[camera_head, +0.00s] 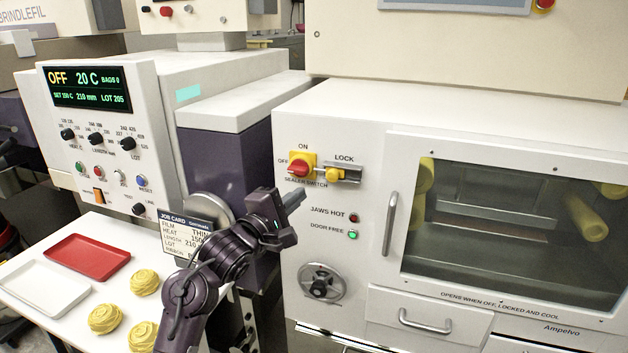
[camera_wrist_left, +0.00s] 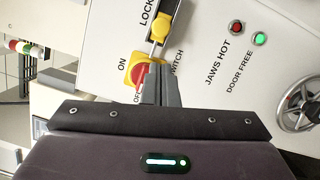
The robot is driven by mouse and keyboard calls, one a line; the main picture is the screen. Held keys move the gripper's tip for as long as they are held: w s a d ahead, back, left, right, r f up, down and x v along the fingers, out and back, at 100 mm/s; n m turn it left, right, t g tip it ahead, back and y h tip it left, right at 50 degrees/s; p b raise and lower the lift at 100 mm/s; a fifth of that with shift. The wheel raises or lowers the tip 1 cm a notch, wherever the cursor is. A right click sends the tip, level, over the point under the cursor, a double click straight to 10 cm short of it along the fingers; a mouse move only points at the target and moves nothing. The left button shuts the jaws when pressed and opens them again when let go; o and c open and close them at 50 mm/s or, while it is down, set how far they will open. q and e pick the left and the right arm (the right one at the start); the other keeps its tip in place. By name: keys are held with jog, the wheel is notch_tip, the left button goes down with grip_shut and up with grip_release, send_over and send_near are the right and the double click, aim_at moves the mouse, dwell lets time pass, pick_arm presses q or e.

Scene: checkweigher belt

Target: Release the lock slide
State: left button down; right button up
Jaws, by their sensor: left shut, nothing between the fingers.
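The lock slide has a yellow knob (camera_head: 338,175) on a metal track under the word LOCK, on the white sealer front. In the head view the knob sits toward the switch end of the track. The knob also shows in the left wrist view (camera_wrist_left: 161,28), above my fingertips. The red sealer switch (camera_head: 301,171) on its yellow plate is just left of it; in the left wrist view my fingers partly cover this switch (camera_wrist_left: 140,74). My left gripper (camera_head: 297,197) is shut and empty, below and in front of the switch. My right gripper is out of view.
The green DOOR FREE lamp (camera_head: 353,235) looks lit; the red JAWS HOT lamp (camera_head: 354,218) looks dark. A door handle (camera_head: 389,224) and a handwheel (camera_head: 321,283) stick out nearby. The job card (camera_head: 186,240) stands behind my left arm. A red tray (camera_head: 88,257) lies at left.

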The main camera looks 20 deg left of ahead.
aim_at(334, 182)
pick_arm(q)
jog(key=p+x, duration=0.1)
jog(key=x, duration=0.6)
jog(key=shift+w+p, duration=0.15)
jog(key=shift+p, duration=0.15)
jog(key=d+p, duration=0.1)
jog(key=d, duration=0.2)
jog(key=shift+d, duration=0.3)
jog(key=shift+a, duration=0.1)
